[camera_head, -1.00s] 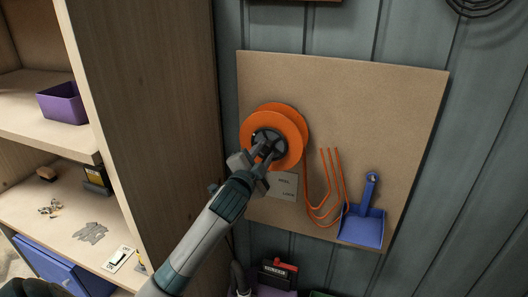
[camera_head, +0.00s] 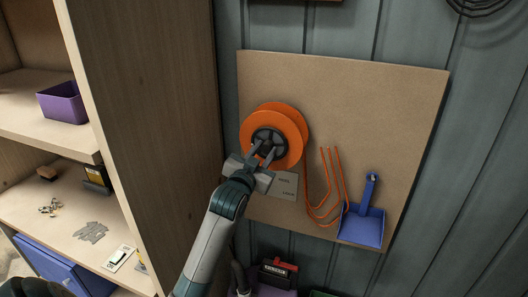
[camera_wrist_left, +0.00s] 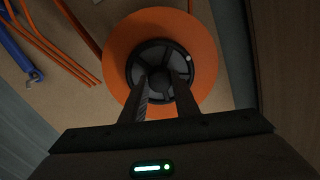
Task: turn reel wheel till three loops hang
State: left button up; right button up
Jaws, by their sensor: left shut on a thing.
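The orange reel (camera_head: 291,117) is mounted on the tan board, with a dark spoked hub wheel (camera_head: 262,136) at its front. It also fills the middle of the left wrist view (camera_wrist_left: 206,62). My left gripper (camera_head: 265,155) is at the hub, its two fingers (camera_wrist_left: 161,82) shut on the wheel, hiding part of it. Orange cord (camera_head: 307,190) runs down from the reel and hangs in nested bends to its right. I cannot count the loops surely. My right gripper is not in view.
A blue dustpan (camera_head: 362,223) hangs right of the cord. A wooden shelf unit (camera_head: 160,120) stands close on the left, holding a purple bin (camera_head: 62,104). The board (camera_head: 390,100) is bare at upper right.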

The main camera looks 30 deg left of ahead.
pick_arm(q)
jog(key=shift+r, duration=0.1)
dwell(0.3)
jog(key=o, duration=1)
jog(key=shift+c, duration=0.2)
jog(key=shift+o, duration=0.5)
jog(key=shift+w, duration=0.1)
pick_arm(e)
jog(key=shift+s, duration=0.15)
